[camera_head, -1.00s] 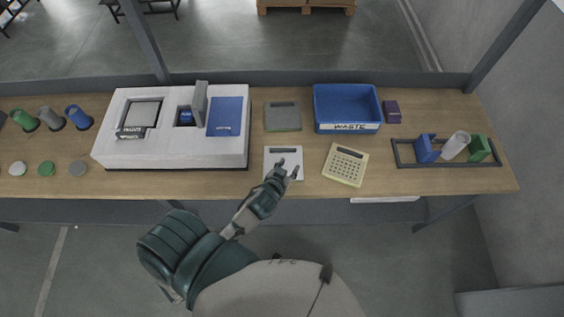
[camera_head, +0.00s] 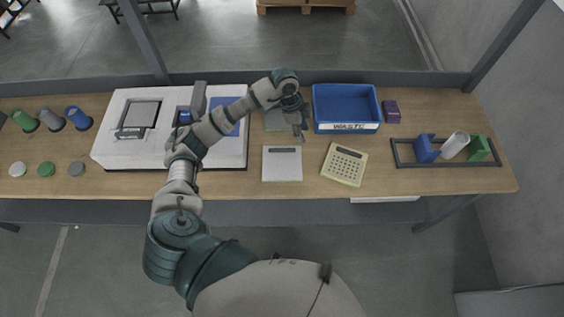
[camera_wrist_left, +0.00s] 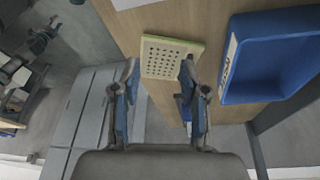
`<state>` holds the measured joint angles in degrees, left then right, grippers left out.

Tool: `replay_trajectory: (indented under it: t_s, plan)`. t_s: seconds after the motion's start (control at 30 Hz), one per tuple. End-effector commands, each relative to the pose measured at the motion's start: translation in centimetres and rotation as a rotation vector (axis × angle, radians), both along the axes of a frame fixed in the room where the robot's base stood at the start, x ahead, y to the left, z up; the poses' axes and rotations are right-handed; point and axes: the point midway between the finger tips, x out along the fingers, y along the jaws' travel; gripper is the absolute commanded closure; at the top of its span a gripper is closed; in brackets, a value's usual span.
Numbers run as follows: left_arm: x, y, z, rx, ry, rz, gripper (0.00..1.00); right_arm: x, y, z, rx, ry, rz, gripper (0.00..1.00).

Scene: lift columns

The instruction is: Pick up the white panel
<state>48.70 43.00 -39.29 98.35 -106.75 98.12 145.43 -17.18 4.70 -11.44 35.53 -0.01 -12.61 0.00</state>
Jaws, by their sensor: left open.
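The white panel (camera_head: 282,166) lies flat on the wooden bench, with a dark strip along its far edge. My left gripper (camera_head: 299,131) is beyond it in the head view, above the bench between the grey panel and the blue bin. In the left wrist view its two fingers (camera_wrist_left: 158,95) are spread apart with nothing between them. A white edge at the top of that view (camera_wrist_left: 130,3) is probably the white panel. My right gripper does not show.
A cream perforated panel (camera_head: 345,165) lies right of the white panel. A grey panel (camera_head: 276,122) is partly hidden by my arm. The blue WASTE bin (camera_head: 346,128) stands right of the gripper. A white fixture block (camera_head: 130,151) lies under my left arm.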

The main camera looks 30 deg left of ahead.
Motion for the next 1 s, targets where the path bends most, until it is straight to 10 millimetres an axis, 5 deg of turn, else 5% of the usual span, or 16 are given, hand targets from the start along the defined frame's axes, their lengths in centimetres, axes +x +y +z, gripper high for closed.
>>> replay_trajectory:
  t_s: [0.1,0.2,0.33,0.7,1.0]
  plan:
    - [0.2,5.6,1.4,0.194,0.066,0.174,0.56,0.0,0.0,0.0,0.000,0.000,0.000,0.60]
    - [-0.1,7.6,1.8,0.269,0.094,0.250,0.56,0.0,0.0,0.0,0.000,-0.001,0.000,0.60]
    - [-0.2,8.0,0.2,0.288,0.104,0.266,0.56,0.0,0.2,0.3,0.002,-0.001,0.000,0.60]
    - [-0.3,8.0,-8.1,0.281,0.103,0.261,0.56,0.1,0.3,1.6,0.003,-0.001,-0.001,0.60]
    - [-0.6,8.1,-10.9,0.281,0.102,0.259,0.56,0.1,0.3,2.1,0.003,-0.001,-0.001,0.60]
